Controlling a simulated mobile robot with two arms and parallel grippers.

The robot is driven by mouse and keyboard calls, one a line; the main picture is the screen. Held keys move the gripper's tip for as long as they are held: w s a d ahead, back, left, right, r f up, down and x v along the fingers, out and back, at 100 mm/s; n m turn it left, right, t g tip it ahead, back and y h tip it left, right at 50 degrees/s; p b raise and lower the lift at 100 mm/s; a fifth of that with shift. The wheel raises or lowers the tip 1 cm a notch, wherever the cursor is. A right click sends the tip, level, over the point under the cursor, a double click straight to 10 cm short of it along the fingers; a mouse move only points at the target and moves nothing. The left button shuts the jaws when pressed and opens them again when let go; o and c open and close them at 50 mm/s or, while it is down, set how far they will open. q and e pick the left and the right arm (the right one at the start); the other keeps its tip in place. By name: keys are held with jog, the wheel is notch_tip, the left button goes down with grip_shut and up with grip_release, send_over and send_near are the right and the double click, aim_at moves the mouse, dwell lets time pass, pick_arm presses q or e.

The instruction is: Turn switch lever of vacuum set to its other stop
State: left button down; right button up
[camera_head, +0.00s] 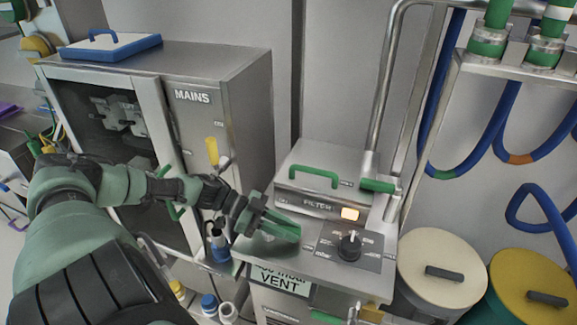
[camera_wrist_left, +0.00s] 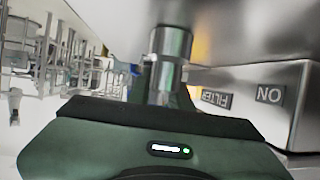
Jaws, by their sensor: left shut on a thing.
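The vacuum set is a steel cabinet in the head view with a box (camera_head: 312,195) marked FILTER on its deck (camera_head: 253,249). My left gripper (camera_head: 268,219) comes in from the left over that deck. It is shut on the green switch lever (camera_head: 287,231), which lies level left of the dial panel, in front of the box. The dark fingers hide part of the lever. In the left wrist view a round metal post (camera_wrist_left: 168,62) stands on the steel deck right at the gripper. The ON label (camera_wrist_left: 269,95) and the FILTER label appear upside down there. My right gripper is not in view.
A steel MAINS cabinet (camera_head: 195,120) stands at left. Tall steel pipes rise behind the box. Two round drums (camera_head: 436,259) are at right. A VENT sign (camera_head: 283,280) hangs below the deck.

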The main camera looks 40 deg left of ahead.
pick_arm(q)
jog(key=c, duration=1.3)
grip_release()
jog(key=shift+v, duration=3.85)
